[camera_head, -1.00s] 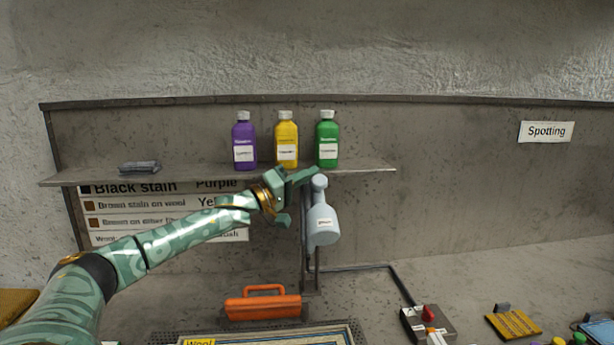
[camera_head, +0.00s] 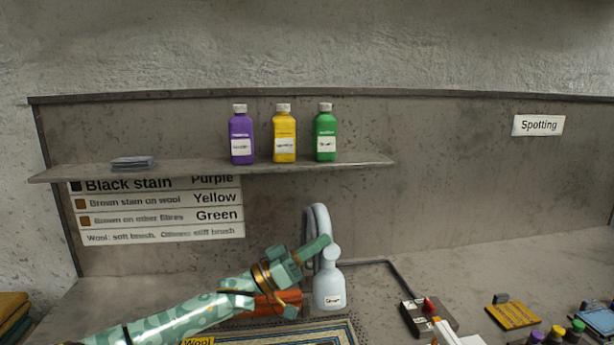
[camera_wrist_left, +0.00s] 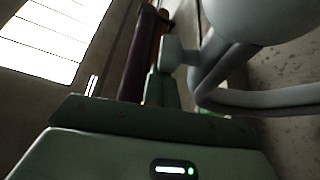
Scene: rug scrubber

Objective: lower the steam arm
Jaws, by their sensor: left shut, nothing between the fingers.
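My right gripper is out of view.
The shelf (camera_head: 375,162) above holds purple (camera_head: 241,137), yellow (camera_head: 284,136) and green (camera_head: 325,135) bottles. An orange-handled tool (camera_head: 278,302) lies partly behind my left arm. A control box with a red lever (camera_head: 428,315) is to the right.

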